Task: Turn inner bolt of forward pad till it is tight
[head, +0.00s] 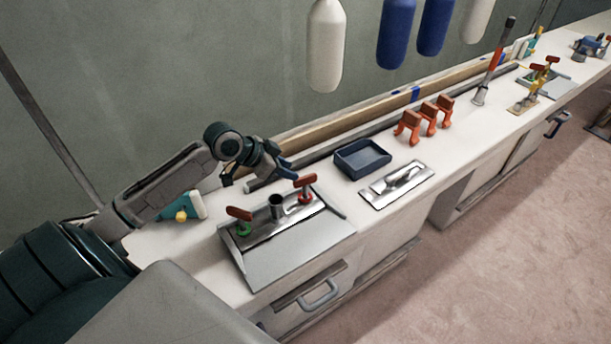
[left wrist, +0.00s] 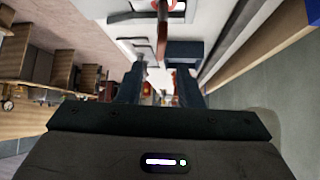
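The near pad is a grey plate (head: 300,245) with a raised metal strip and a short dark tube (head: 277,207) in its middle. Two bolts with red T-handles stand on it, one with a green base (head: 241,222) on the left and one with a red base (head: 305,190) on the right. My left gripper (head: 286,170) is just behind and above the right bolt, apart from it as far as I can tell. In the left wrist view its fingers (left wrist: 160,85) are spread and empty, with a reddish handle (left wrist: 162,38) ahead of them. My right gripper is not in view.
A blue tray (head: 362,160) and a metal plate with a handle (head: 398,185) lie to the right. Orange clamps (head: 422,120) stand beyond. A second pad (head: 545,78) with red handles is far right. White and blue fenders (head: 326,45) hang above the bench.

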